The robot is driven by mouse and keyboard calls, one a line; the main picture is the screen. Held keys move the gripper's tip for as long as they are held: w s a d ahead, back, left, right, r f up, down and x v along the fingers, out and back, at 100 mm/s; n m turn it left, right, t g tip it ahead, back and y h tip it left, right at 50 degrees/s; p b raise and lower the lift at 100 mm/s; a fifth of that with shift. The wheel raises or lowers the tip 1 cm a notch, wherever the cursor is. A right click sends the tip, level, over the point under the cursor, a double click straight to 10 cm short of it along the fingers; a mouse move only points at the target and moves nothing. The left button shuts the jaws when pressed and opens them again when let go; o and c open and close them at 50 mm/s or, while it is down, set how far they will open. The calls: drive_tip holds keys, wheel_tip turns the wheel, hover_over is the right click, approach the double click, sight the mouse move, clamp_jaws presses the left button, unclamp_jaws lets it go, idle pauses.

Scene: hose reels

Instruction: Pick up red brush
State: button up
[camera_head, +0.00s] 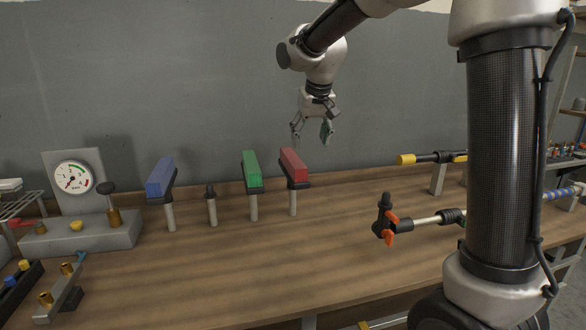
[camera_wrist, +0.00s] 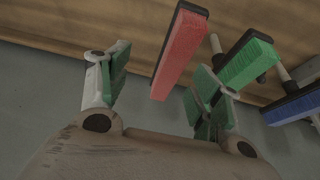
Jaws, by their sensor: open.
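The red brush (camera_head: 292,163) rests bristle block up on a grey post at the back of the wooden workbench, in the head view. My gripper (camera_head: 312,137) hangs open and empty above it and slightly to the right, fingers pointing down. In the wrist view the red brush (camera_wrist: 181,52) shows beyond the open, green-padded fingers of my gripper (camera_wrist: 160,88), nearer the right finger. The brush and the fingers look apart. Part of the brush's dark base shows at the top edge of the wrist view.
A gauge unit (camera_head: 74,180) stands at far left. A black and orange valve fitting (camera_head: 386,220) is at right. The bench front (camera_head: 230,275) is clear.

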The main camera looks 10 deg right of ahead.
sight(293, 157)
drive_tip(key=w+a, duration=0.1)
drive_tip(key=w+a+f, duration=0.1)
drive_tip(key=w+a, duration=0.1)
drive_tip(key=w, duration=0.1)
drive_tip(key=shift+f, duration=0.4)
drive_tip(key=shift+w+a+f, duration=0.15)
drive_tip(key=shift+w+f, duration=0.25)
drive_tip(key=shift+f, duration=0.2)
drive_tip(key=shift+w+a+f, duration=0.1)
drive_tip(key=shift+w+f, duration=0.3)
drive_tip(key=shift+f, duration=0.2)
drive_tip(key=x, duration=0.4)
drive_tip(key=shift+w+d+f, duration=0.15)
drive_tip(key=shift+w+d, duration=0.05)
drive_tip(key=shift+w, duration=0.05)
drive_tip(key=shift+w+f, duration=0.15)
drive_tip(key=shift+f, duration=0.25)
drive_tip(key=shift+f, duration=0.25)
drive_tip(key=c, duration=1.1)
